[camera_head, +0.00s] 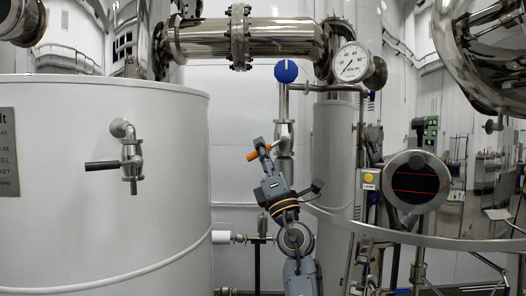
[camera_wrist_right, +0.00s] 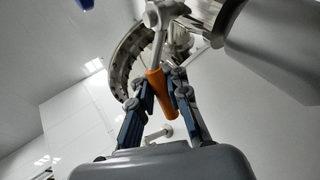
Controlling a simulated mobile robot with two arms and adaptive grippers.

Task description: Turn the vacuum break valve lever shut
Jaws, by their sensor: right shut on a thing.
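The vacuum break valve (camera_head: 284,132) sits on a thin vertical steel pipe, below a round blue knob (camera_head: 286,71). Its orange lever handle (camera_head: 251,156) sticks out to the left and tilts slightly down. My right gripper (camera_head: 262,148) reaches up from below and is at the lever. In the wrist view the lever's orange grip (camera_wrist_right: 157,84) lies between the two fingers of my right gripper (camera_wrist_right: 164,92), which are shut on it. The fingers hide part of the lever in the head view. My left gripper is not in view.
A large white tank (camera_head: 110,230) fills the left, with a black-handled tap (camera_head: 102,166). A pressure gauge (camera_head: 351,62) is at upper right of the valve. A grey column (camera_head: 335,150) and a curved steel rail (camera_head: 420,238) stand to the right of my arm.

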